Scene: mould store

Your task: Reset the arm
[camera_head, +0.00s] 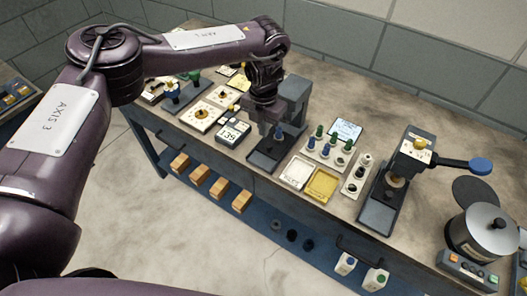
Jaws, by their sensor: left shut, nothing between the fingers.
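My left arm (190,42) comes in from the left, bends at the elbow and reaches over the workbench (300,73). My left gripper (269,128) points down above the bench, over a dark device base (262,155) and close to a grey upright block (293,97). Its fingers are shut and I see nothing held between them. A blue-topped piece (279,132) stands just beside the fingertips; I cannot tell whether they touch it. My right gripper is out of view.
A digital display box (233,133) stands left of the gripper. Small trays (321,184), a rack of coloured pegs (328,150) and a lever press (412,160) stand to the right. A round metal pot (489,232) is at far right. The floor in front is clear.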

